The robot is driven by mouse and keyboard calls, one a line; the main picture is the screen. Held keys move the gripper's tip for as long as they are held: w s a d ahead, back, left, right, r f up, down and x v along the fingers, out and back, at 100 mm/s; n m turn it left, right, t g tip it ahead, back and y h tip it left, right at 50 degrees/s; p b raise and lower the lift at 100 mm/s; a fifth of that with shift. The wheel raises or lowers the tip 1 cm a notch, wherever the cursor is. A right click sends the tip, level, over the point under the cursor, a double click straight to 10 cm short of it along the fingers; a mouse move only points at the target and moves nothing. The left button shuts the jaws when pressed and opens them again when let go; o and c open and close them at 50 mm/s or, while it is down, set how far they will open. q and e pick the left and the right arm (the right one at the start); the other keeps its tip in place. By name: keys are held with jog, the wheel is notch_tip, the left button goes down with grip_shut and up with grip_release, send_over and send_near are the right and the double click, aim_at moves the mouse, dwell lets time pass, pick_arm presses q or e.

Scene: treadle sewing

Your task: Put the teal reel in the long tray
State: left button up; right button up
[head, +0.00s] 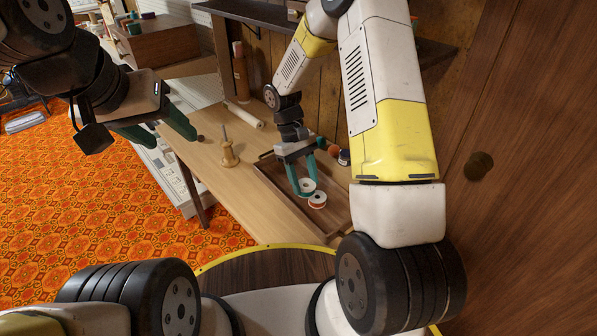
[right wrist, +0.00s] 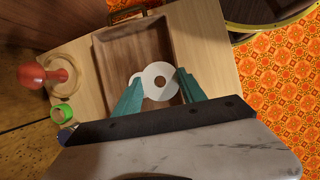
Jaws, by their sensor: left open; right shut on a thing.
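My right gripper (head: 305,186) is shut on a white-flanged reel (head: 307,185), over the long tray (head: 337,214). The gripper's teal fingers hide the reel's sides, so I cannot tell its thread colour. A second white-flanged reel (head: 318,200) with orange-red thread is beside and below it, in the tray. In the right wrist view the held reel (right wrist: 160,80) shows as a white ring between the fingertips, overlapping another white disc, above the brown tray floor (right wrist: 135,50). I cannot tell whether the held reel touches the tray. My left gripper (head: 160,132) is open and empty, left of the table.
A wooden spindle stand (head: 229,153) and a pale roll (head: 244,116) are on the table (head: 205,150) left of the tray. A wall stands behind.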

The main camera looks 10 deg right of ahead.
jog(key=s+a+f+n+t, duration=0.1)
jog(key=s+a+n, duration=0.1)
jog(key=a+n, duration=0.1)
jog(key=s+a+f+n+t+h, duration=0.1)
jog(key=s+a+n+t, duration=0.1)
jog(key=n, duration=0.3)
jog(key=s+a+f+n+t+h, duration=0.1)
jog(key=s+a+n, duration=0.1)
jog(key=n, duration=0.3)
jog(key=shift+s+a, duration=0.15)
jog(key=shift+a, duration=0.75)
jog(key=shift+w+t, duration=0.25)
jog(key=shift+t, duration=0.05)
send_over(291, 190)
jog(key=shift+s+f+n, duration=0.1)
jog(key=shift+f+n, duration=0.2)
jog(key=shift+f, duration=2.2)
jog(key=shift+f, duration=0.1)
jog(key=o, duration=1.3)
jog(key=shift+o, duration=0.2)
